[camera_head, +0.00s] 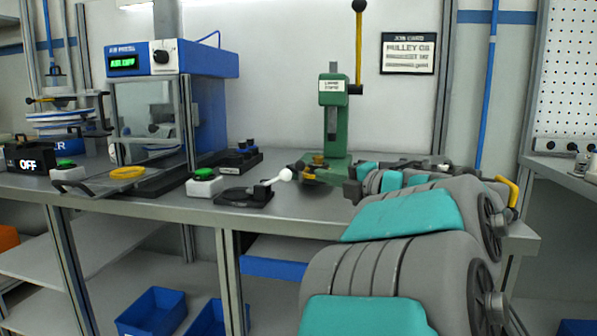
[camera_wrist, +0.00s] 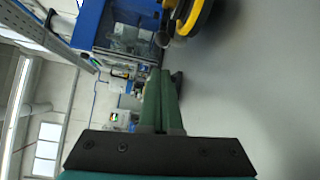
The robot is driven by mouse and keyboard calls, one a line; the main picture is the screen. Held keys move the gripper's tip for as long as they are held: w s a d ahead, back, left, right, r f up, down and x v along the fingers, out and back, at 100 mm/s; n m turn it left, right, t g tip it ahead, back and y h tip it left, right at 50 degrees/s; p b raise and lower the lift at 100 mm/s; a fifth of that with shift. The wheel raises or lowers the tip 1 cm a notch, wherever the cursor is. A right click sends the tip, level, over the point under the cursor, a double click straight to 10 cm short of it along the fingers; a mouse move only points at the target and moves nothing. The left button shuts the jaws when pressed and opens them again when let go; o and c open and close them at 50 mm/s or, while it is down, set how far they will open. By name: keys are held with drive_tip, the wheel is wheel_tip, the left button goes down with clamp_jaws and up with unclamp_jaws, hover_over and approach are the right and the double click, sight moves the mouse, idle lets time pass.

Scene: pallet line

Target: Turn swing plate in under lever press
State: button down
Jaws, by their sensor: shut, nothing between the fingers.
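A dark, yellow-edged round part, seemingly the swing plate (camera_head: 312,175), sits low at the front left of the press base. It is partly hidden, so I cannot tell how far it is turned. A yellow-rimmed round part, probably the same plate, is cut off at the top of the wrist view (camera_wrist: 199,18). My gripper (camera_wrist: 163,73) is shut and empty, its green fingers together just short of that part. In the head view my arm reaches in from the right and the fingertips are unclear.
A white ball knob (camera_head: 286,174) on a dark base (camera_head: 243,196) stands left of the press. A green button box (camera_head: 204,183) and the blue air press (camera_head: 200,95) are further left. The bench top (camera_head: 300,208) is bare along its front edge.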

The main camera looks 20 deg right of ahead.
drive_tip(key=x, duration=1)
drive_tip(key=shift+d, duration=0.1)
drive_tip(key=shift+d+r, duration=0.1)
drive_tip(key=shift+d+p, duration=0.25)
drive_tip(key=shift+p, duration=0.2)
drive_tip(key=d, duration=0.2)
drive_tip(key=s+d+n+y+p, duration=0.1)
drive_tip(key=d, duration=0.1)
drive_tip(key=d+y+p, duration=0.1)
drive_tip(key=d, duration=0.1)
drive_tip(key=shift+s+d+n+g, duration=0.15)
drive_tip(key=shift+s+n+g, duration=0.15)
drive_tip(key=shift+g, duration=0.1)
drive_tip(key=v, duration=0.7)
drive_tip(key=shift+s+d+b, duration=0.15)
drive_tip(key=shift+s+b, duration=0.15)
drive_tip(key=shift+s, duration=0.05)
drive_tip(key=shift+w, duration=0.1)
